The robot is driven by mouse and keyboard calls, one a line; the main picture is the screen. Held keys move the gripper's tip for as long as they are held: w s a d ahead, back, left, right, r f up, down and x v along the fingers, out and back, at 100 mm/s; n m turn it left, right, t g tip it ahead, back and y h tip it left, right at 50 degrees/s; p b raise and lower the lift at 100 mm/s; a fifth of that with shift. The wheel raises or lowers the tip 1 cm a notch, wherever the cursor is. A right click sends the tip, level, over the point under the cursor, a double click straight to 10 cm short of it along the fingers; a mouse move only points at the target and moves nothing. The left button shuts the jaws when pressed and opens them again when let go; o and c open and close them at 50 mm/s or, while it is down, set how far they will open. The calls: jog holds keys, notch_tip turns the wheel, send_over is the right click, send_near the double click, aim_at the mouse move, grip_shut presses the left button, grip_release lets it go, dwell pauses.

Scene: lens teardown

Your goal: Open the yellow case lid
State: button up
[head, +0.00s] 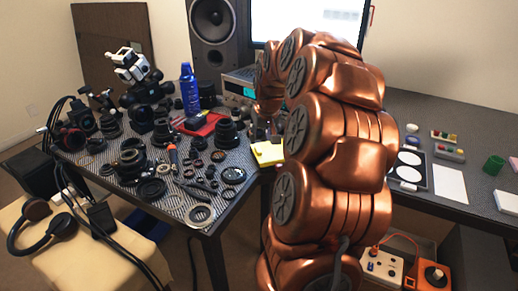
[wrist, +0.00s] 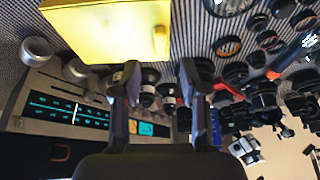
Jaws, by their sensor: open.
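The yellow case (head: 266,154) sits near the corner where the two dark desk tops meet, partly hidden by my copper arm in the head view. In the wrist view the yellow case (wrist: 100,32) fills the upper left, cut off by the top edge. Its lid looks shut, with a small tab (wrist: 160,38) at its right edge. My gripper (wrist: 160,75) is open and empty, its two dark fingers apart just below the case in the picture. No finger clearly touches the case. In the head view my gripper is mostly hidden by the arm.
Many lenses and rings crowd the left desk, with a red tray (head: 203,125) and a blue bottle (head: 189,88). A receiver (head: 240,84) and a speaker (head: 215,32) stand behind. The right desk holds a white sheet (head: 450,185) and small parts.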

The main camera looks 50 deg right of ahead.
aim_at(258, 149)
jog(key=x, duration=0.6)
jog(key=shift+w+f, duration=0.1)
jog(key=shift+f, duration=0.1)
grip_shut()
dwell(0.5)
